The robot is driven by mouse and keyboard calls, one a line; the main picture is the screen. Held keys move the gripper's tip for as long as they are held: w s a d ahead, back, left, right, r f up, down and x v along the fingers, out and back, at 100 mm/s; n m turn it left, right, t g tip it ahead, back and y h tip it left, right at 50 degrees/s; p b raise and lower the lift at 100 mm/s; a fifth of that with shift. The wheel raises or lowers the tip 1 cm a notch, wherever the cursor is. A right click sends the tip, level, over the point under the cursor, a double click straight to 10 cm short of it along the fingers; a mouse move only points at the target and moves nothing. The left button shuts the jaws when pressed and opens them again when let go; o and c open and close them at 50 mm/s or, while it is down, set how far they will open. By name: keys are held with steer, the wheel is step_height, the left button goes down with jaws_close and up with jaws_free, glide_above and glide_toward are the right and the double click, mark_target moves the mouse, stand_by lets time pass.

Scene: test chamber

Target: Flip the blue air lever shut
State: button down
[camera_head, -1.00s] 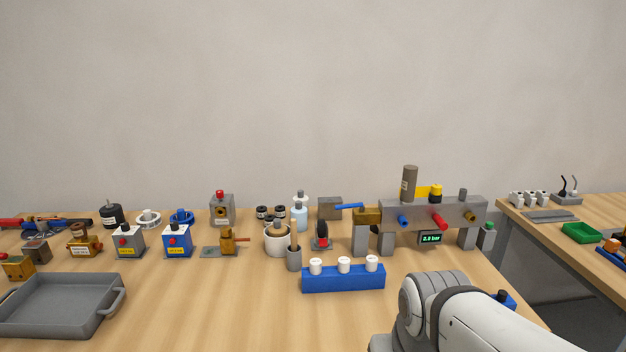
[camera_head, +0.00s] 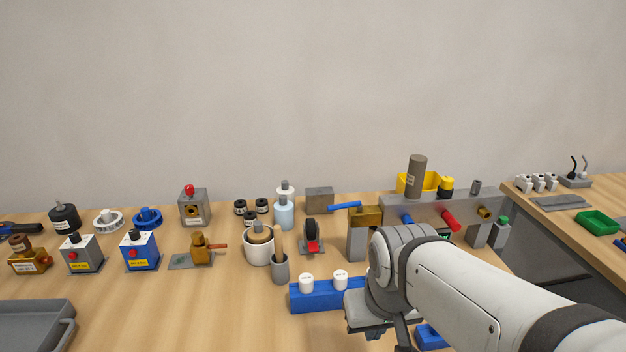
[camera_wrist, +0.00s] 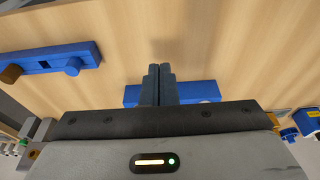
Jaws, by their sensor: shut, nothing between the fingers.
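The blue air lever (camera_head: 345,206) sticks out to the left from a brass valve (camera_head: 366,217) at the left end of the grey manifold (camera_head: 459,209). The lever lies about level, in line with the manifold. My gripper (camera_wrist: 158,70) is shut and empty, with its two dark fingers together in the wrist view. It is over the bench on the near side of the manifold, apart from the lever. In the head view my arm hides the fingertips and part of the manifold's lower front. I cannot make out the lever in the wrist view.
A blue rack with white caps (camera_head: 312,296) stands near my gripper. A mortar (camera_head: 258,246), a cup (camera_head: 280,269) and a black-and-red device (camera_head: 311,238) stand left of the manifold. A grey block (camera_head: 319,199) is behind.

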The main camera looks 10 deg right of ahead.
steer(key=w+r+p, duration=0.2)
steer(key=w+r, duration=0.4)
steer(key=w, duration=0.5)
steer(key=w+r+n+t+p, duration=0.1)
steer(key=w+r+p, duration=0.1)
steer(key=w+r, duration=0.4)
steer(key=w+r+n+p, duration=0.1)
steer(key=w+r, duration=0.4)
steer(key=w, duration=1)
steer(key=shift+w+d+r+y+p, duration=0.2)
steer(key=shift+w+r+y+p, duration=0.1)
steer(key=shift+r+p, duration=0.15)
steer(key=shift+f, duration=0.1)
step_height(320, 180, down, 12)
steer(key=p, duration=0.2)
steer(key=shift+r, duration=0.25)
